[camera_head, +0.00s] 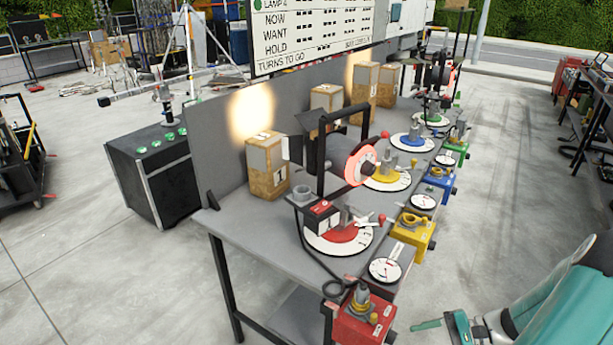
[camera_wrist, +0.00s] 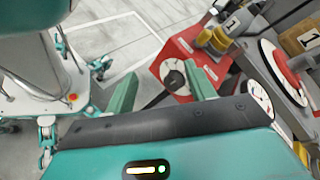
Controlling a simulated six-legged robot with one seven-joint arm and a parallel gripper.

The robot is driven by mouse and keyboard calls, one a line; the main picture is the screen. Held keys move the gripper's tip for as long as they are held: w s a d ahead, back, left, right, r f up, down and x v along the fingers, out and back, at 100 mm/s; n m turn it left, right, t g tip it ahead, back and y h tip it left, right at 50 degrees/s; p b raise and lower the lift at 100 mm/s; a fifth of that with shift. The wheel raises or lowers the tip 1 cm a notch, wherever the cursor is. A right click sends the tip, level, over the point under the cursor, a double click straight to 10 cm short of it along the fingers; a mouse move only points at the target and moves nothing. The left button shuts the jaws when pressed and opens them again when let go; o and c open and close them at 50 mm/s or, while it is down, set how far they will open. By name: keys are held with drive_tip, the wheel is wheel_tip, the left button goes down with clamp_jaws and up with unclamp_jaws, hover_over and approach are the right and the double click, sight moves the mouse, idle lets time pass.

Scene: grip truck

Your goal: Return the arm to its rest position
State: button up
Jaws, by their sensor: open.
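My teal arm (camera_head: 570,310) reaches in at the lower right of the head view. My gripper (camera_wrist: 163,82) is open in the wrist view, with its two green fingers apart and nothing between them. Beyond the fingers is a red box (camera_wrist: 178,66) with a round dark-and-white face; it looks apart from the fingers, though the exact gap cannot be told. In the head view the fingers show partly at the lower right, to the right of the red box (camera_head: 362,322) at the bench's near corner.
A grey bench (camera_head: 235,226) carries dials, wooden blocks (camera_head: 266,168) and a red-faced wheel (camera_head: 360,164). Yellow (camera_head: 414,230), blue and green boxes line its right edge. A dark cabinet (camera_head: 155,170) stands left. Clear floor (camera_head: 530,150) lies right of the bench.

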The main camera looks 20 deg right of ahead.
drive_tip(key=a+r+n+h, duration=1.2)
drive_tip(key=a+r+n, duration=0.2)
drive_tip(key=a+r, duration=1.1)
wheel_tip(320, 180, up, 2)
drive_tip(key=shift+w+a+r, duration=0.1)
drive_tip(key=shift+w+a, duration=0.15)
drive_tip(key=shift+w, duration=0.1)
